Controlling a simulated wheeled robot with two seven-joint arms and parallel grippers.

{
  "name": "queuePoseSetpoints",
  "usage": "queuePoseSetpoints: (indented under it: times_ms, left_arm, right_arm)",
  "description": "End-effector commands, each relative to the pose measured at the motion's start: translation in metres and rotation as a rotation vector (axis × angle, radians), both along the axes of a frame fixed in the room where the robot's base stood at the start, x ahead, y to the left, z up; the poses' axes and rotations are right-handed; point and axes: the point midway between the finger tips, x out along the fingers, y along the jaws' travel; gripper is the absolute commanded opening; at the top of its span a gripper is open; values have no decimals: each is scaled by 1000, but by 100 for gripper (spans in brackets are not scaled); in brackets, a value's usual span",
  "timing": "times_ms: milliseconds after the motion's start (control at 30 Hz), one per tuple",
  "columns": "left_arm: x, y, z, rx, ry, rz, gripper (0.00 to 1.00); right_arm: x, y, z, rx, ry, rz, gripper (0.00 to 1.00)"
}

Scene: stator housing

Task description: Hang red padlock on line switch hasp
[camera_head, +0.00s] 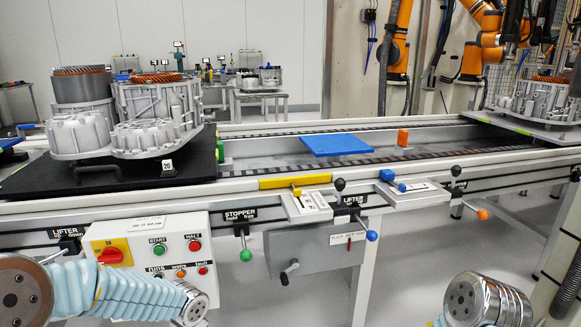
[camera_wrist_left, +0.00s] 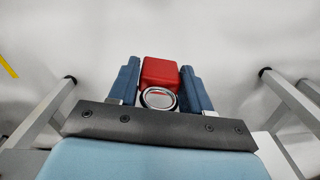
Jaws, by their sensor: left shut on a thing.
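The red padlock (camera_wrist_left: 161,72) is between the two blue fingers of my left gripper (camera_wrist_left: 160,68) in the left wrist view. The gripper is shut on its body. The round metal shackle (camera_wrist_left: 158,98) faces the palm and the camera. In the head view the line switch (camera_head: 110,256) is a red rotary knob on a yellow plate, at the upper left of the white control box. I cannot make out the hasp. My left arm shows at the bottom left, in front of and below the box, its gripper out of frame. My right gripper is out of frame too.
The control box (camera_head: 175,285) also carries green, red and small lamp buttons. Lever knobs, including a green one (camera_head: 245,255) and a blue one (camera_head: 371,235), stick out along the conveyor front. A black pallet (camera_head: 110,180) with stator housings sits above the box.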

Motion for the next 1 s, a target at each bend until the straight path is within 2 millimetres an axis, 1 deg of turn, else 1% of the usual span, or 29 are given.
queuePoseSetpoints:
  times_ms: [167,233,300,367,667,767,867,1000]
  left_arm:
    - [0,0,-1,0,0,0,15]
    - [0,0,-10,1,3,1,15]
    - [-1,-1,-24,1,5,-2,15]
    - [-1,0,-33,1,4,-2,15]
    - [1,-3,-32,0,-2,-11,15]
    - [4,-12,-25,0,-3,-54,15]
    - [9,-32,-12,0,-4,-142,15]
    - [19,-68,13,0,-5,-310,15]
  right_arm:
    - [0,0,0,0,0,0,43]
    - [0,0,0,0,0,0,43]
    - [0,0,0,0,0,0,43]
    - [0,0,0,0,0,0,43]
    - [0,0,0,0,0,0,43]
    - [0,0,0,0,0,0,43]
    - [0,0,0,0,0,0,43]
    - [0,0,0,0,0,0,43]
